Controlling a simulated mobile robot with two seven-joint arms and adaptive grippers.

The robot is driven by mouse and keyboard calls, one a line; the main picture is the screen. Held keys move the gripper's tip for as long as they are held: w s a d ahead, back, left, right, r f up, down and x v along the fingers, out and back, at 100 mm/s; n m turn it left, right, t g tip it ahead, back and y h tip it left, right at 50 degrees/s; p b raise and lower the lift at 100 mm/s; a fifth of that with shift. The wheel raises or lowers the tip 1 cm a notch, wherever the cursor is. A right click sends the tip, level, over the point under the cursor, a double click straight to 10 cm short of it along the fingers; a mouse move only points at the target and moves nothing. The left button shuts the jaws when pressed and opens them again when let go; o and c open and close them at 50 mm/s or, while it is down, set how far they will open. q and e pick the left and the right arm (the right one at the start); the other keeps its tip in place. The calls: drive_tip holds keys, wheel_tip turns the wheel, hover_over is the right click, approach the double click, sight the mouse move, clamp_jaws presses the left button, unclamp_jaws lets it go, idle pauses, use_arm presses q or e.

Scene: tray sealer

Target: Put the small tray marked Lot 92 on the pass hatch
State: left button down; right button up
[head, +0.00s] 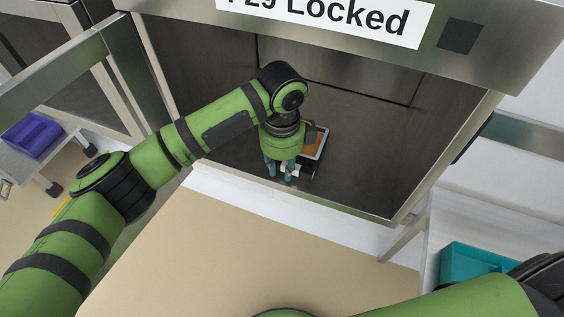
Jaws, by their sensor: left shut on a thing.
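A small tray (323,148) with a pale rim and orange-brown contents is inside the steel recess, partly hidden behind my left gripper. No lot mark can be read on it. My left gripper (280,172) points down at the near left side of the tray and is shut on it, near the front edge of the recess floor. I cannot tell whether the tray rests on the floor (370,165) or hangs just above it. My right gripper is out of view; only part of my right arm shows at the bottom right.
A steel hood with a partly cut-off label ending in "Locked" (335,18) overhangs the recess. Steel side walls bound it. The recess floor right of the tray is clear. A teal bin (470,262) stands at the lower right, a purple bin (33,136) at the far left.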

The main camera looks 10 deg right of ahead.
use_arm(q)
drive_tip(key=c, duration=0.9)
unclamp_jaws()
drive_tip(key=shift+c, duration=0.2)
drive_tip(key=c, duration=0.3)
wheel_tip(320, 180, up, 7)
drive_tip(key=p, duration=0.7)
